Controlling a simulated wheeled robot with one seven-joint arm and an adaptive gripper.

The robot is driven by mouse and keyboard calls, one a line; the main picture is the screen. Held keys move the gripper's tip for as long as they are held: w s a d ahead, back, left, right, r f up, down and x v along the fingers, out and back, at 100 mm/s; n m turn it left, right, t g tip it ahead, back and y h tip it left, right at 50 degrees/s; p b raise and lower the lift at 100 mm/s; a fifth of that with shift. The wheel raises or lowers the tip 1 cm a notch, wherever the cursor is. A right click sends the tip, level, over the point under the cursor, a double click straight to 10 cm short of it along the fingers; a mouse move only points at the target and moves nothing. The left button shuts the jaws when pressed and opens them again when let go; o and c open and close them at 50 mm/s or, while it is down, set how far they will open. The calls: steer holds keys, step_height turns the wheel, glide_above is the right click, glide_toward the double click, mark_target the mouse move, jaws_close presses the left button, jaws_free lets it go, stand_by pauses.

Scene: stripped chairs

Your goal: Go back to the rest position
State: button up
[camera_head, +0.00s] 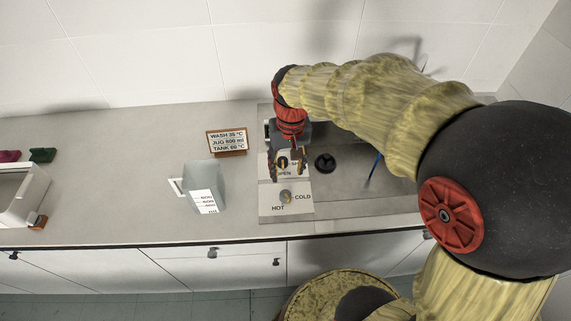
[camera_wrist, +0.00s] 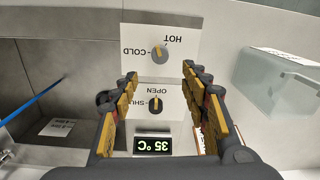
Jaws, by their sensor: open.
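My gripper (camera_head: 286,170) is over the control panel on the counter, with its arm reaching in from the right. In the wrist view my gripper (camera_wrist: 160,84) has its fingers apart with nothing between them. The open/shut knob (camera_wrist: 155,104) shows between the fingers, and the hot/cold knob (camera_wrist: 158,54) lies beyond the fingertips; it also shows in the head view (camera_head: 286,197). The display (camera_wrist: 153,145) reads 35 °C. I cannot tell how high the fingers are above the panel.
A clear jug (camera_head: 204,177) with a handle and scale stands left of the panel. A sink (camera_head: 345,190) is right of the panel. The counter (camera_head: 110,180) further left is mostly clear.

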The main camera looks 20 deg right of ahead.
steer(key=s+r+n+t, duration=0.2)
steer(key=s+r+t, duration=0.3)
steer(key=s+r, duration=0.7)
steer(key=shift+s+a+r+t, duration=0.2)
steer(key=shift+s+r+t, duration=0.15)
steer(key=shift+s, duration=0.6)
